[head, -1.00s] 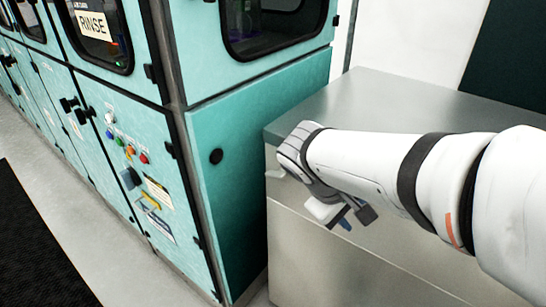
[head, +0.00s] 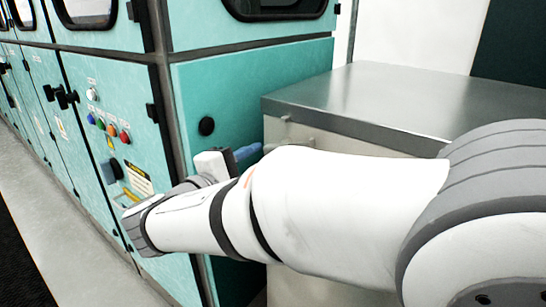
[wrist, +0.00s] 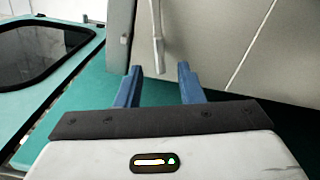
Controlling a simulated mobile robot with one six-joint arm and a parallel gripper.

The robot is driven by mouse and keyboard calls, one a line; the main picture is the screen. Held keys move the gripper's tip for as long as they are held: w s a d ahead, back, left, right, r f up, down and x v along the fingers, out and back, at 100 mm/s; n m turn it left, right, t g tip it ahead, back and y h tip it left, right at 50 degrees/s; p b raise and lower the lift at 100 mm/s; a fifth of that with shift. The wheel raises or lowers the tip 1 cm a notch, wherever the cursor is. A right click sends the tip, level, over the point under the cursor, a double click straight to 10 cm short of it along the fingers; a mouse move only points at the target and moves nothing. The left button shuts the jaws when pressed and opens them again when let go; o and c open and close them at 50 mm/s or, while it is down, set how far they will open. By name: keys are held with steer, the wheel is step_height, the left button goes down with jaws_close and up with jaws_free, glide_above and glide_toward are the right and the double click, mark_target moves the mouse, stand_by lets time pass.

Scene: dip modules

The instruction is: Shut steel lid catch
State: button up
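The steel chest (head: 390,95) with its flat lid stands at right in the head view; my arm hides much of its front. My gripper (head: 257,151) is at the chest's left front, with its blue fingers pointing right. In the wrist view my gripper (wrist: 158,72) is open, its two blue fingers apart. A pale metal lever (wrist: 157,35), seemingly the lid catch, stands out in front of the grey steel face. Its end lies in line with the gap between the fingertips. I cannot tell whether it is between them in depth. No finger visibly touches it.
A teal cabinet (head: 225,88) with a black round knob (head: 206,126) stands close at left of the chest. Its front has coloured buttons and dark handles. A small fitting (wrist: 124,40) sits near the steel edge. Grey floor (head: 60,220) is free at left.

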mark_target(276, 145)
steer(key=b+x, duration=0.2)
steer(key=x, duration=0.5)
steer(key=shift+w+d, duration=0.2)
steer(key=shift+w, duration=0.1)
jaws_close()
